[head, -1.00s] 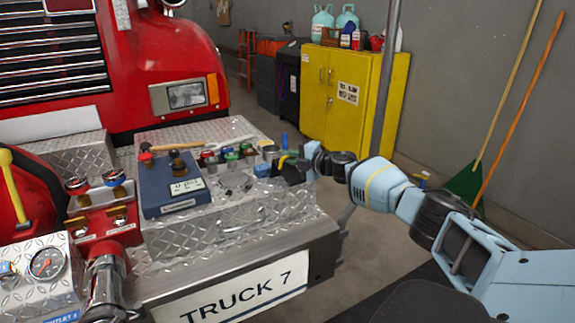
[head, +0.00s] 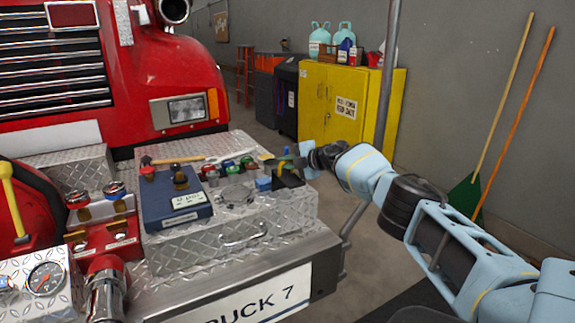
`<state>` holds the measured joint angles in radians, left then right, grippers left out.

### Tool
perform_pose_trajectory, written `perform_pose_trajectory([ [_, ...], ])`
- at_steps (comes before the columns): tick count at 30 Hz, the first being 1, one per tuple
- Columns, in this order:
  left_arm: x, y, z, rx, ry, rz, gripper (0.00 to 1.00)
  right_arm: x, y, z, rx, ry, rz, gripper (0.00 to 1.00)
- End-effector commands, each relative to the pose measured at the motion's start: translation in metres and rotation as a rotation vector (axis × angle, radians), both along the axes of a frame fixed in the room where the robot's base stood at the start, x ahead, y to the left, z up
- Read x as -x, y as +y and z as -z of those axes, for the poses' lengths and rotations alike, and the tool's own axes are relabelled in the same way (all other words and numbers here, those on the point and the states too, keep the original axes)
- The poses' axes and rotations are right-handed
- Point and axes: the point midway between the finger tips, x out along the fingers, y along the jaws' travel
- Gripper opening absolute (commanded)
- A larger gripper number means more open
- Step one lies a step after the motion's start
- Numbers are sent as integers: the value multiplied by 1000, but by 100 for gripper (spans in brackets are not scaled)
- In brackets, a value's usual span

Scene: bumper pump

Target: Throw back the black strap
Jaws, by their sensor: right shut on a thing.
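My right gripper (head: 290,163) reaches in from the right, over the right end of the diamond-plate bumper (head: 290,222). It is shut at the black strap (head: 288,180), which shows as a small dark piece just below the fingers. The gripper partly hides the strap, and its full run cannot be made out. My left gripper is out of view.
A blue case (head: 175,205), a hammer (head: 180,160), several coloured caps (head: 228,168) and a round metal lid (head: 235,193) crowd the bumper left of my gripper. A grey pole (head: 388,95) stands behind my arm. A yellow cabinet (head: 340,105) is farther back.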

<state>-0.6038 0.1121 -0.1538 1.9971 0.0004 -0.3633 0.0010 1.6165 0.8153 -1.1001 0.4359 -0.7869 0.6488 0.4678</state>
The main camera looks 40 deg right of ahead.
Motion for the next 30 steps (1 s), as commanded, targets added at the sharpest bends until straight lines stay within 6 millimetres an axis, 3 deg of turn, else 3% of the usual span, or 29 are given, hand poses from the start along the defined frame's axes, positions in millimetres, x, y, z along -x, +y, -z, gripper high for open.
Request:
perform_pose_trajectory([
  [16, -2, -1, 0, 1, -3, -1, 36, -1, -1, 0, 1, 7, 1, 0],
  [17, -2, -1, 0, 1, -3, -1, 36, -1, -1, 0, 1, 7, 1, 13],
  [21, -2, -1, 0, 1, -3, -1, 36, -1, -1, 0, 0, 7, 0, 31],
  [30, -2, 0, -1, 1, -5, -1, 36, 0, -1, -1, -1, 7, 0, 31],
])
